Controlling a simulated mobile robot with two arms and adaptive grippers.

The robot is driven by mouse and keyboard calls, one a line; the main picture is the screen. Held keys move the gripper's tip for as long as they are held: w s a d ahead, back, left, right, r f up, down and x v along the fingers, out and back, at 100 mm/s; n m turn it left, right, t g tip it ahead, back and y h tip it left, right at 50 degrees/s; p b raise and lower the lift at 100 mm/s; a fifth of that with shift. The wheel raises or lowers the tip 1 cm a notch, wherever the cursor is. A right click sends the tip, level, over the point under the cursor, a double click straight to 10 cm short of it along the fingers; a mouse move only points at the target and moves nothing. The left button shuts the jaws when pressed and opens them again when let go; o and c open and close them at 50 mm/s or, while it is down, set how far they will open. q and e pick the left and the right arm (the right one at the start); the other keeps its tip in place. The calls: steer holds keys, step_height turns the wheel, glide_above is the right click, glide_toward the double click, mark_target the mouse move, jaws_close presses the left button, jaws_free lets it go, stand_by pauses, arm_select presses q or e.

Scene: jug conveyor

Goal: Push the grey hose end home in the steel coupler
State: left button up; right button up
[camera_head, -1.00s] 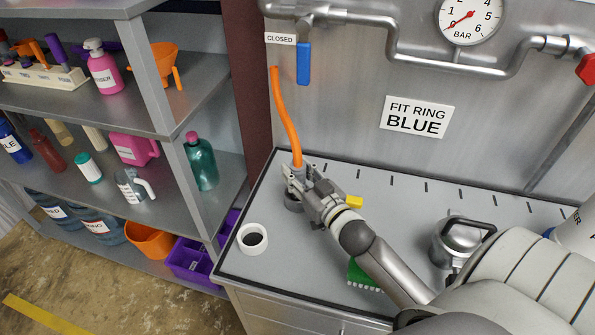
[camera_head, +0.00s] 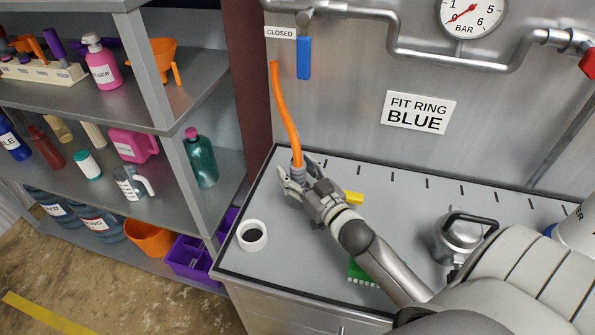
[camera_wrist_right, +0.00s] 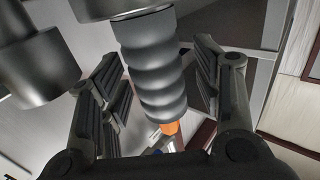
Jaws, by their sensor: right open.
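The grey ribbed hose end (camera_wrist_right: 155,65) stands between the spread fingers of my right gripper (camera_wrist_right: 160,100) in the right wrist view, with a gap on each side. In the head view the orange hose (camera_head: 286,110) rises from the grey hose end (camera_head: 298,173), and my right gripper (camera_head: 298,178) is around it, open. The steel coupler (camera_wrist_right: 115,8) shows at the top of the wrist view, against the hose end's far end. How deep the hose end sits in it I cannot tell. In the head view my gripper largely hides the coupler. My left gripper is out of view.
A white ring-shaped cup (camera_head: 243,240) stands left of my gripper on the bench. A yellow block (camera_head: 354,198), a green brush (camera_head: 360,273) and a steel kettle (camera_head: 460,240) are to the right. Shelves (camera_head: 215,123) stand left; a blue valve handle (camera_head: 304,58) hangs above.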

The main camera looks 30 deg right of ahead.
steer(key=shift+s, duration=3.75)
